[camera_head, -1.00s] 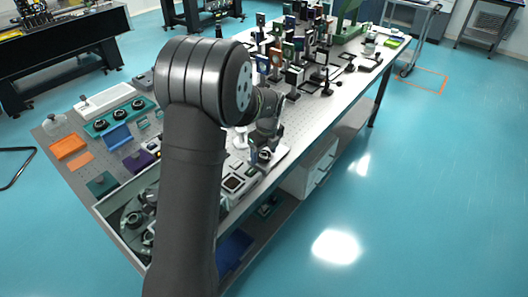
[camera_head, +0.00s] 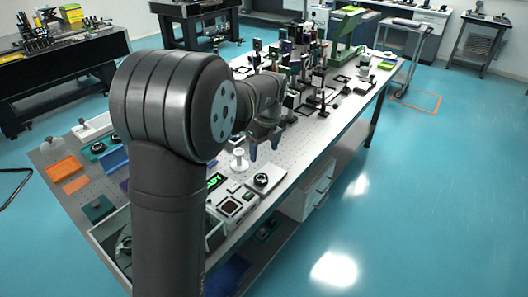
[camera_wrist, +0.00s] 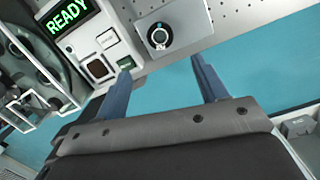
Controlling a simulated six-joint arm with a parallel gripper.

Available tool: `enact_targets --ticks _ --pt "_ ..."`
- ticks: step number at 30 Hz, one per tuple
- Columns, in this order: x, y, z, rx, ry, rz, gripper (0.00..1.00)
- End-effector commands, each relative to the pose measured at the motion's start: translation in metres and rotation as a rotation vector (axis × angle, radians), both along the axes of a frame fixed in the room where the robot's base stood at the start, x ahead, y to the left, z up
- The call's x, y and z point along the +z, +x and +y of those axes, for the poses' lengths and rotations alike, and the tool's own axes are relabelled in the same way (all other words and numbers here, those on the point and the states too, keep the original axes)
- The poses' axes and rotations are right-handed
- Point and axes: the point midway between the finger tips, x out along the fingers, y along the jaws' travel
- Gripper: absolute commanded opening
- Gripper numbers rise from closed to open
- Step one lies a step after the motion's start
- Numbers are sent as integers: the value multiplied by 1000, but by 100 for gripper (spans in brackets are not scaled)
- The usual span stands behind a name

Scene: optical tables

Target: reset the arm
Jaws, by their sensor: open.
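My gripper (camera_head: 264,149) is raised above the near edge of the optical table (camera_head: 309,133), with its fingers pointing down. In the wrist view my gripper (camera_wrist: 165,85) shows two blue fingers spread wide apart with nothing between them. Below and beyond the fingers lie a grey plate with a round black knob (camera_wrist: 160,36) and a device with a green READY display (camera_wrist: 68,18). In the head view the knob (camera_head: 262,180) sits just below my gripper, apart from it. My own arm hides part of the table's left side.
A white spool-shaped piece (camera_head: 239,160) stands left of my gripper. Several optical mounts (camera_head: 300,75) crowd the table farther back. An orange tray (camera_head: 64,168) lies at the left end. Blue floor is open to the right of the table.

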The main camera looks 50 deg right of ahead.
Motion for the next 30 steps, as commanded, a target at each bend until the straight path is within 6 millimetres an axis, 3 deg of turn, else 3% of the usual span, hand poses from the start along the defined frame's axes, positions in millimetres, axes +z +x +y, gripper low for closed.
enact_targets --ticks 10,28,29,30 --pt "-12 1 0 0 3 1 66" --pt "-124 14 -2 1 3 2 66" --pt "-125 14 -2 1 1 1 66" --pt "-113 15 -4 1 -3 -1 66"
